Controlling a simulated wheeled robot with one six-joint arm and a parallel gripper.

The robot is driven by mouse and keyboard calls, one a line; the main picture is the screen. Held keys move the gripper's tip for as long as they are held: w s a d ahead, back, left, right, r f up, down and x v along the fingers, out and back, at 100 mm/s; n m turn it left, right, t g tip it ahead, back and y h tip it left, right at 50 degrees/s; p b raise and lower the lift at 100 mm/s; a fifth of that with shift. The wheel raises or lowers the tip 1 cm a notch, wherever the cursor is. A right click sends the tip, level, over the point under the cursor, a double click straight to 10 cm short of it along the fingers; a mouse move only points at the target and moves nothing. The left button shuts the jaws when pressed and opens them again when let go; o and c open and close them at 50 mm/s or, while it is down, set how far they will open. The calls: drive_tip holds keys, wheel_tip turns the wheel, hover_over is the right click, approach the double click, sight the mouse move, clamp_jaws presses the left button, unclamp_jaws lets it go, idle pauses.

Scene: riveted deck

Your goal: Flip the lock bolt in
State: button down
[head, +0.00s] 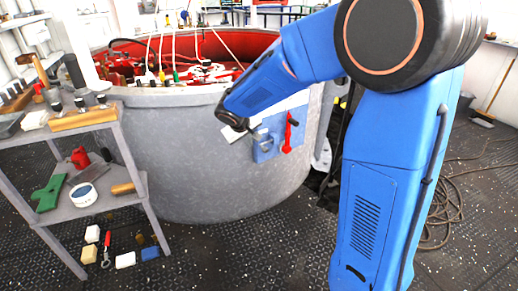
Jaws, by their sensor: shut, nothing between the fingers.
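A blue plate (267,154) is mounted on the pale panel on the curved grey wall of a large tank. A red lever with a dark end (288,138) stands at the right side of this plate. It looks like the lock bolt, but I cannot tell for sure. My gripper (262,138) is shut and empty, in front of the left part of the blue plate, to the left of the red lever. It is small here and partly hides the plate. I cannot tell whether it touches anything.
The large grey tank (185,150) has a red interior with hoses and fittings. A grey shelf cart (135,205) with tools and bottles stands at the left. A coiled hose (448,200) lies on the dark studded floor at the right. Floor before the tank is clear.

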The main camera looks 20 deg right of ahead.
drive_tip(key=w+d+f, duration=0.6)
drive_tip(key=d+f, duration=0.1)
drive_tip(key=f, duration=0.2)
idle(0.4)
drive_tip(key=shift+w+d+r, duration=0.1)
drive_tip(key=shift+w+d, duration=0.2)
drive_tip(key=shift+d, duration=0.85)
drive_tip(key=shift+w+d+f, duration=0.1)
drive_tip(key=shift+w+d, duration=0.15)
drive_tip(key=shift+d, duration=0.85)
drive_tip(key=shift+w+d+r, duration=0.1)
drive_tip(key=shift+w+d, duration=0.2)
drive_tip(key=shift+d, duration=0.85)
drive_tip(key=shift+a, duration=0.1)
